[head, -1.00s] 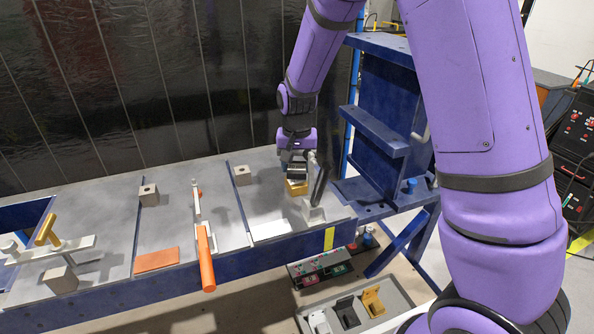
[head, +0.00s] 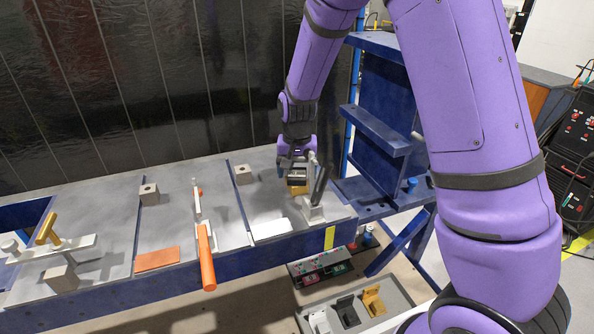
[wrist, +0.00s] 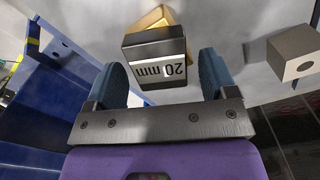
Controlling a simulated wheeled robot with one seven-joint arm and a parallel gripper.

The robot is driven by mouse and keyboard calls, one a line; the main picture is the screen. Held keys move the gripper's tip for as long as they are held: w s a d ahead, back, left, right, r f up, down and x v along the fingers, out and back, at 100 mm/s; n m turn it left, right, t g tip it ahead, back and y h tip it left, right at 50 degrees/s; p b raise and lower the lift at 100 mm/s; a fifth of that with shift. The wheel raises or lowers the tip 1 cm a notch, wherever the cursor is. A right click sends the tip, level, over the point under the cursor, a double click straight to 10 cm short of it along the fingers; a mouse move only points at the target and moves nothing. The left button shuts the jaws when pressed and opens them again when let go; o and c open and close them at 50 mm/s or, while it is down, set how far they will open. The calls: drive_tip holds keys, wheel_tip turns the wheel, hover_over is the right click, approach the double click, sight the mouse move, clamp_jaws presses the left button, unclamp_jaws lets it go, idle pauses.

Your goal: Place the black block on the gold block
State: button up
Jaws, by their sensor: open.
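The black block (wrist: 155,58), with a pale "20 mm" label, sits between the fingers of my gripper (wrist: 162,80) in the wrist view. My gripper is open, with a small gap at the block's right side; the left finger is close to its side. The gold block (wrist: 152,20) shows just beyond the black block and is partly hidden by it. In the head view my gripper (head: 297,172) is low over the right part of the bench, with the black block (head: 297,179) directly above the gold block (head: 299,191). I cannot tell whether the two are in full contact.
A grey clamp with a dark lever (head: 316,200) stands close to the right of the blocks. A grey block with a hole (head: 243,175) is to the left. A white piece (head: 270,229) lies near the front edge. A blue frame (head: 385,140) rises at the right.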

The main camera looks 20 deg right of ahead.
sight(297, 172)
wheel_tip(297, 172, up, 12)
drive_tip(key=shift+r, duration=0.15)
idle(0.3)
drive_tip(key=s+d+r+n+t, duration=0.1)
drive_tip(key=s+d+r, duration=0.1)
drive_tip(key=s+r, duration=0.45)
drive_tip(key=s+d+r+n+t, duration=0.1)
drive_tip(key=s+d+r, duration=0.2)
drive_tip(key=s+r, duration=0.3)
drive_tip(key=s+d+r+n+t, duration=0.1)
drive_tip(key=s+n+t, duration=0.1)
drive_tip(key=s, duration=1.5)
drive_tip(key=shift+d+n+t, duration=0.3)
drive_tip(key=shift+d+t, duration=0.05)
drive_tip(key=shift+t, duration=0.25)
